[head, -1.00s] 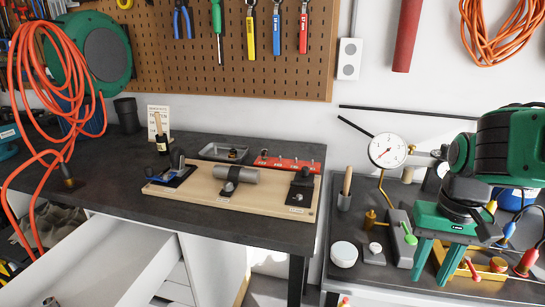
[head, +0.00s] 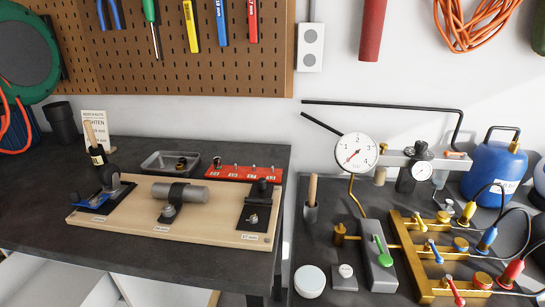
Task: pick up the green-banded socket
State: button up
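Several small metal sockets stand on a red rail (head: 235,173) with white labels, at the back right of the left bench. They are too small here for me to tell which one has a green band. A grey metal tray (head: 170,163) beside the rail on its left holds a small dark and brassy piece (head: 181,163); I cannot tell what it is. My gripper is not in view now.
A wooden board (head: 215,228) with a clamped grey cylinder (head: 180,192) lies in front of the rail. A gap separates the benches. The right bench holds a dial gauge (head: 354,152), a brass valve manifold (head: 412,255) and a blue jug (head: 495,170).

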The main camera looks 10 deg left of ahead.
aim_at(217, 160)
jog(key=z, duration=1.05)
jog(key=k, duration=1.4)
jog(key=u, duration=1.65)
jog(key=i, duration=1.05)
jog(key=z, duration=0.05)
